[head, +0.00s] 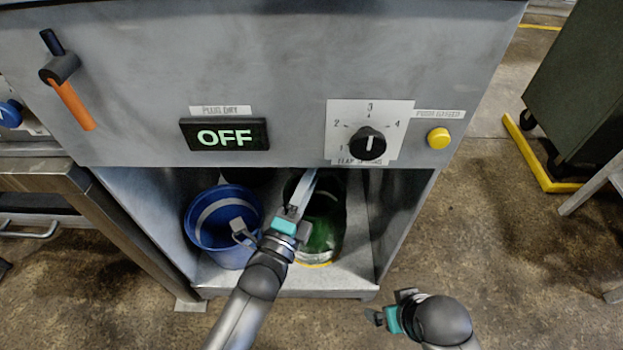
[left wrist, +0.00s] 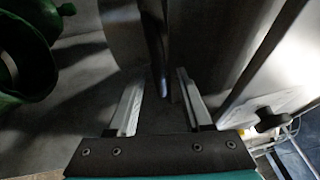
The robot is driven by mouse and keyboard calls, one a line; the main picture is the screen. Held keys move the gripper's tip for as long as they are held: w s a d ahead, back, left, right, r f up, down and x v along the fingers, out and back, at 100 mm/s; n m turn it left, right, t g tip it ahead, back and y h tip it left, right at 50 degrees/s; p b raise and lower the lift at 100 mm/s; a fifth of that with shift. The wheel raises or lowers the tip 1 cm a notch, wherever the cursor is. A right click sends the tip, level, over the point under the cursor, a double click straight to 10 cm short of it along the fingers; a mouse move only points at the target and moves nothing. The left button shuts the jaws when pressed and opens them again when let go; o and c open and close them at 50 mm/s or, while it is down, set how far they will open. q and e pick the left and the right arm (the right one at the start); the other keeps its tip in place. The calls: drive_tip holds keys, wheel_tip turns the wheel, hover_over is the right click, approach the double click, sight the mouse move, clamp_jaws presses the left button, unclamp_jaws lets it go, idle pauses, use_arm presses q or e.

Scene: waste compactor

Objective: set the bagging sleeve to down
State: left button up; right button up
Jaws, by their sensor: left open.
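No part in view is labelled as the bagging sleeve, and I cannot tell for sure which part it is. A lever with an orange grip (head: 72,104) on the upper left of the panel hangs slanting down to the right. My left gripper (head: 306,180) reaches into the open bay under the panel, its tips partly hidden by the panel edge. In the left wrist view, my left gripper (left wrist: 160,87) is open, with a narrow dark upright part (left wrist: 157,45) ahead between its fingers. My right gripper (head: 386,308) is low, outside the bay; its jaw gap is unclear.
A blue bucket (head: 208,240) stands left of my left arm, and a green container (head: 322,232) stands right of it. The panel carries an OFF display (head: 225,135), a black dial (head: 367,143) and a yellow button (head: 438,138). Open floor (head: 500,235) lies to the right.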

use_arm(q)
drive_tip(key=shift+w+d, duration=0.25)
drive_tip(key=shift+w, duration=0.2)
clamp_jaws()
drive_tip(key=shift+r, duration=0.1)
idle(1.1)
